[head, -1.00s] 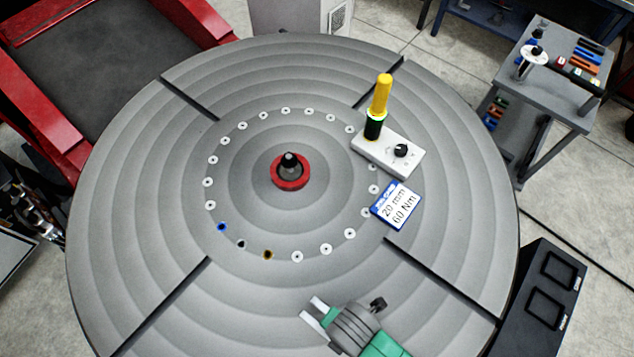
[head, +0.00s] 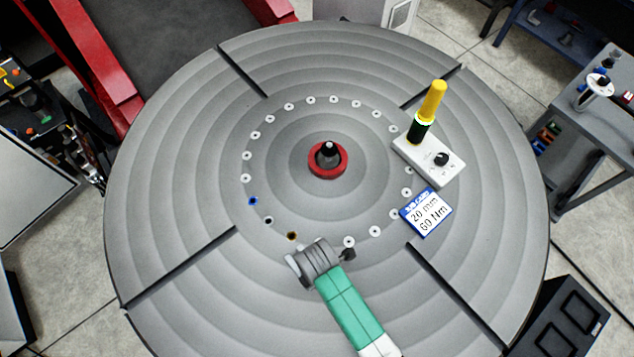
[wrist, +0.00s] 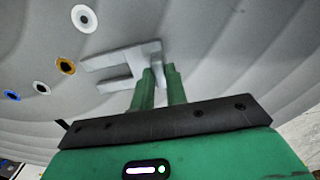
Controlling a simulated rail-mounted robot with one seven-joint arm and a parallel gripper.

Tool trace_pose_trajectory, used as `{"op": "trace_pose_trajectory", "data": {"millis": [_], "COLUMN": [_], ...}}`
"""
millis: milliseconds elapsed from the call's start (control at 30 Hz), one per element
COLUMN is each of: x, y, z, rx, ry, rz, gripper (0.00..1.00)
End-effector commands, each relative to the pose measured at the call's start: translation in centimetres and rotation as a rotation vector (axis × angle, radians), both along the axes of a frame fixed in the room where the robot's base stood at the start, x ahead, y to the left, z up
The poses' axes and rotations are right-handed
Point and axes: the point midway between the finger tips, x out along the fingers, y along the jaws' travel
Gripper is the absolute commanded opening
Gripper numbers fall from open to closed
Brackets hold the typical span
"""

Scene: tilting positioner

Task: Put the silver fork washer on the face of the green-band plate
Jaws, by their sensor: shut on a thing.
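The silver fork washer (wrist: 122,66) is in my gripper (wrist: 160,74) in the wrist view. Its two prongs point left, and its near end is between the green fingers. In the head view, my gripper (head: 294,268) is low over the front of the round grey table, just below the yellow-ringed hole (head: 292,236). That hole also shows in the wrist view (wrist: 66,65), just left of the prongs. I cannot tell whether the washer touches the surface. No plate with a clear green band stands out; a thin green band shows on the yellow-handled tool (head: 432,102).
A ring of pale-rimmed holes circles the red-collared centre post (head: 327,160). A blue-ringed hole (head: 253,201) is at left. A white block with a knob (head: 430,158) and a torque card (head: 427,213) stand at right. Dark slots cut the grey table (head: 190,190).

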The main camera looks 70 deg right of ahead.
Motion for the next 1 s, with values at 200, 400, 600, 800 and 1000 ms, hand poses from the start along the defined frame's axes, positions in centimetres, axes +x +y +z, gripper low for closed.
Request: {"op": "trace_pose_trajectory", "data": {"millis": [200, 400, 600, 800, 1000], "x": [0.1, 0.1, 0.0, 0.1, 0.2], "y": [-0.1, -0.1, 0.0, 0.0, -0.1], "z": [0.0, -0.3, -0.3, 0.5, 5.2], "rx": [-0.003, -0.001, -0.001, -0.002, -0.005], "ry": [-0.003, -0.002, -0.002, -0.003, -0.007], "rz": [0.001, 0.000, 0.000, 0.001, 0.002], "gripper": [0.00, 0.26, 0.36, 0.36, 0.36]}}
